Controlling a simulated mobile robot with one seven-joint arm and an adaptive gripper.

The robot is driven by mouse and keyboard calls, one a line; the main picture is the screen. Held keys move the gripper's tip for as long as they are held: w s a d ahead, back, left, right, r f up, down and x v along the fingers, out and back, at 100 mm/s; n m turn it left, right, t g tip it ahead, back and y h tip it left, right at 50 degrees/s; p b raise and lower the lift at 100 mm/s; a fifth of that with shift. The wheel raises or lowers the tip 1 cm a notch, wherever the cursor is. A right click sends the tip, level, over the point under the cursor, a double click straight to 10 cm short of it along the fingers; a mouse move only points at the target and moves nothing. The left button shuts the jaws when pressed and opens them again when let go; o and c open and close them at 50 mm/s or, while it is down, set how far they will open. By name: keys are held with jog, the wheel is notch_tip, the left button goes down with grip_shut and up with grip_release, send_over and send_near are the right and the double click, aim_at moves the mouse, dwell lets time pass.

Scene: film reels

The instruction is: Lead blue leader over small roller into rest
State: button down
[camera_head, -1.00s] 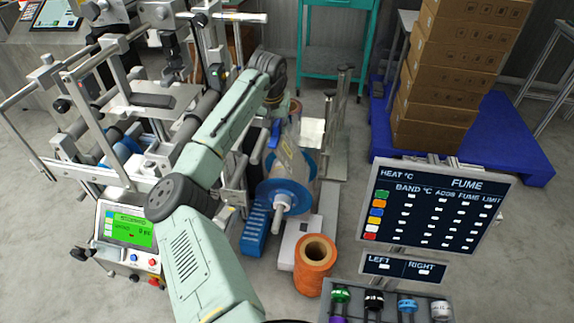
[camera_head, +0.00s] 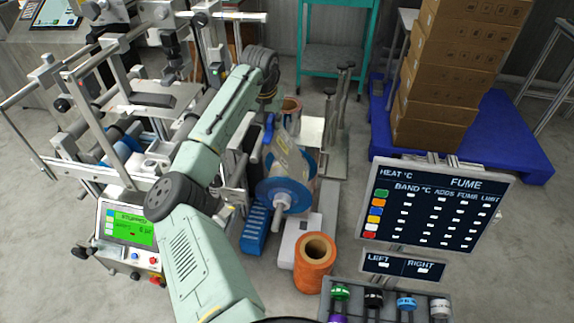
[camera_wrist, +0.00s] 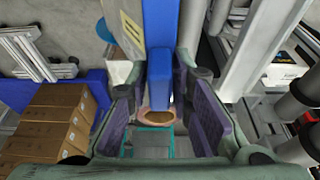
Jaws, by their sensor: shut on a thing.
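The blue leader (camera_wrist: 163,30) comes down from the top of the wrist view and ends between the purple finger pads of my gripper (camera_wrist: 158,92). My gripper is shut on it. In the head view the blue leader (camera_head: 268,132) is a short strip just below my gripper (camera_head: 267,98), beside the clear film of the blue-flanged reel (camera_head: 284,193). My arm hides part of the machine behind it. Grey rollers (camera_wrist: 220,14) stand to the right in the wrist view. I cannot tell which is the small roller, and I cannot make out the rest.
The machine frame (camera_head: 120,90) with its bars and rollers stands left of my arm. An orange spool (camera_head: 315,262) and a display panel (camera_head: 437,212) are in front. Boxes (camera_head: 460,65) stand on a blue pallet (camera_head: 515,150).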

jog(key=shift+w+a, duration=0.15)
jog(key=shift+a, duration=0.75)
jog(key=shift+w+a, duration=0.15)
jog(key=shift+a, duration=0.7)
jog(key=w+a+r, duration=0.1)
jog(key=a+r, duration=0.6)
jog(key=shift+w+r, duration=0.2)
jog(key=shift+r, duration=0.1)
dwell(0.9)
dwell(0.3)
